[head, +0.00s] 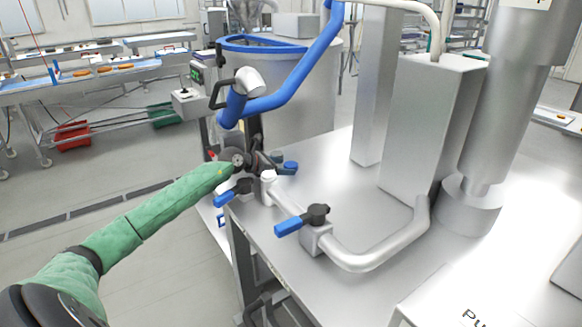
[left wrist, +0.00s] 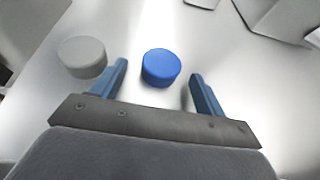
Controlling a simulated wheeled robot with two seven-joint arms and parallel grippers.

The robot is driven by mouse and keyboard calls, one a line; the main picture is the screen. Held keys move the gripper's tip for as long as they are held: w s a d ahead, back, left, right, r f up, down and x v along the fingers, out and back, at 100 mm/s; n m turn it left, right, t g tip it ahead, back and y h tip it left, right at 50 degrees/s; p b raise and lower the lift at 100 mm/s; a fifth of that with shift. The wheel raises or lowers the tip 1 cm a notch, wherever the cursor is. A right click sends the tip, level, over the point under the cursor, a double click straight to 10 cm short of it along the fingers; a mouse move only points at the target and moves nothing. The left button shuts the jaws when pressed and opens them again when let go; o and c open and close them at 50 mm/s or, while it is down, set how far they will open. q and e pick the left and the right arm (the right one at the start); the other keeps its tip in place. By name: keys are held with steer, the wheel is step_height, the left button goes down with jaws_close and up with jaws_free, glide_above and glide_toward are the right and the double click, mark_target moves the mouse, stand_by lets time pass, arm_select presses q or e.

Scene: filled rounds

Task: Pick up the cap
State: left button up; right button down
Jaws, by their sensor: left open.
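A round blue cap (left wrist: 161,67) stands on the bright steel surface in the left wrist view, ahead of and between my two blue fingers. In the head view a small blue round top (head: 290,165), which looks like the same cap, shows at the table's far left corner. My left gripper (head: 274,163) is close beside it, partly hidden by its own wrist and the pipework. In the left wrist view the left gripper (left wrist: 159,76) is open, with bare surface visible between each finger and the cap. My right gripper is not in view.
A pale grey round piece (left wrist: 82,57) stands just left of the cap. A steel pipe with blue-handled valves (head: 290,226) runs along the near edge of the steel table (head: 345,293). A blue pipe (head: 305,70) rises behind my gripper. Table space right of the cap looks clear.

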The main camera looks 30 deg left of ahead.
arm_select(q)
steer(key=shift+w+d+f, duration=0.2)
steer(key=shift+w+d, duration=0.05)
steer(key=shift+w, duration=0.25)
steer(key=shift+d, duration=0.1)
steer(key=c, duration=1)
steer(key=shift+c, duration=0.2)
